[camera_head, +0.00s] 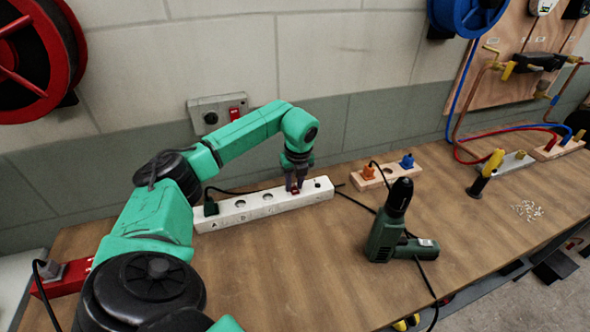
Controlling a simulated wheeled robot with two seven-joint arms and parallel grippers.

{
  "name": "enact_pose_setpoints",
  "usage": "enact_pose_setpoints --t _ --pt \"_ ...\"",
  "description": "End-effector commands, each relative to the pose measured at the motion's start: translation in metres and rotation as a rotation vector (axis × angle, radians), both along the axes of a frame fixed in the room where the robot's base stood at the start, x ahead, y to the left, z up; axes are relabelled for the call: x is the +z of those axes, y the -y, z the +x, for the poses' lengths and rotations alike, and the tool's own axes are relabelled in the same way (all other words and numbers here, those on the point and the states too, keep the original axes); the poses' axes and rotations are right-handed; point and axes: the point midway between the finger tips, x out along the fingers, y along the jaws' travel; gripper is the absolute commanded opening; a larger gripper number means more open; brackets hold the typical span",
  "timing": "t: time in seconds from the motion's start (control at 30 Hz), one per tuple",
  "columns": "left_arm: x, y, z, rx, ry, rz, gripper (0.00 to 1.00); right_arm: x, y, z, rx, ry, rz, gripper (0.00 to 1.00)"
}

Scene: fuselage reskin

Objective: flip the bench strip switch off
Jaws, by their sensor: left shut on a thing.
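The white bench strip (258,211) lies along the back of the wooden bench, with round sockets and a black plug (210,207) at its left end. My left gripper (295,189) points down onto the strip near its right end. Its dark fingers are shut on the small red strip switch (296,193). The fingers hide most of the switch, so I cannot tell which way it is tipped. My right gripper is not in view.
A green drill (385,235) stands on the bench right of the strip, its cable trailing to the front edge. A wooden block (388,178) with orange and blue plugs is behind it. The front middle bench is clear.

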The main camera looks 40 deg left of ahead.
Motion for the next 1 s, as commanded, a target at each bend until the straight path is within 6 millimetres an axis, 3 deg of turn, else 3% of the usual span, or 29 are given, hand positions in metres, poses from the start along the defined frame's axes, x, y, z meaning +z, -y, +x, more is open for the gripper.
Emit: enact_pose_setpoints --t 0.4,0.43,0.5,0.83,1.0 --pt "0.002 -0.002 0.002 0.0 -0.024 -0.061 0.0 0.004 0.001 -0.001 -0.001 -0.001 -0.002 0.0" --pt "0.002 -0.002 0.002 0.0 -0.024 -0.061 0.41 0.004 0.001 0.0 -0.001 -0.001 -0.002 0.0" --pt "0.002 -0.002 0.002 0.0 -0.024 -0.061 0.6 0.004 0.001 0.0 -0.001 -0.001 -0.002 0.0" --pt "0.003 -0.002 0.001 -0.001 -0.025 -0.059 0.6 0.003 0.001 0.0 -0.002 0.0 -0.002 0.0" --pt "0.022 0.001 0.001 -0.002 -0.022 -0.059 0.6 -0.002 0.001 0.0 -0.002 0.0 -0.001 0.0"
